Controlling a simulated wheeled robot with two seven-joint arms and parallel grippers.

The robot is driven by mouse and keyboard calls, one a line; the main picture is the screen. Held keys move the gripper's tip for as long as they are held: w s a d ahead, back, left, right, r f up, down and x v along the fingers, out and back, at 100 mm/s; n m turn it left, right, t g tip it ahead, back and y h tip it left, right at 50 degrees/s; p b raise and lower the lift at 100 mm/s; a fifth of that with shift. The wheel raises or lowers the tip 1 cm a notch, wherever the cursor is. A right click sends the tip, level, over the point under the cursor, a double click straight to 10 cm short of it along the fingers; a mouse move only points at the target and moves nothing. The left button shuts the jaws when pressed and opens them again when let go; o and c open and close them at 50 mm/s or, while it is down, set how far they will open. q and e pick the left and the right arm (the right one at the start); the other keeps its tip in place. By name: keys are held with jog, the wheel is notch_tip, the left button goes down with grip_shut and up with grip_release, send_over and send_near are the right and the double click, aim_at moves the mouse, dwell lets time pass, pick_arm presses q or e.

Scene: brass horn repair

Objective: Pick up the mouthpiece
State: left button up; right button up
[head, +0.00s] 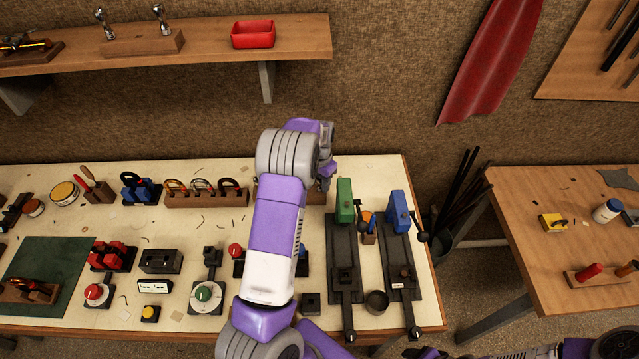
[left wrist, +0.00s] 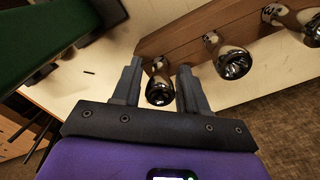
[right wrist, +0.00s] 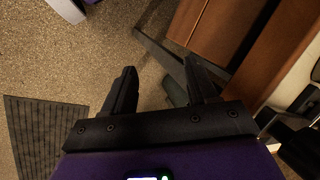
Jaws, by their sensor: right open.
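Several shiny metal mouthpieces stand in a row in a long wooden rack (left wrist: 185,38) in the left wrist view. The nearest mouthpiece (left wrist: 160,88) shows between the fingertips of my left gripper (left wrist: 160,75), which is open, with a narrow gap at each side. Another mouthpiece (left wrist: 234,62) stands to its right, beyond the fingers. In the head view my left arm reaches over the bench and hides most of the rack (head: 317,197) and the mouthpieces. My right gripper (right wrist: 163,72) is open and empty, low over the floor.
A fixture with a green block (head: 345,198) and one with a blue block (head: 398,210) stand right of my left arm. The bench (head: 210,240) also holds switches, tools and small racks. A second table (head: 520,215) is at the right. A shelf (head: 210,45) hangs behind.

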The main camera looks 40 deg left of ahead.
pick_arm(q)
grip_shut()
notch_tip(320, 180, up, 10)
jog(key=shift+r, duration=0.1)
dwell(0.5)
jog(key=shift+r, duration=0.1)
jog(key=shift+r+p, duration=2.05)
jog(key=shift+r, duration=0.05)
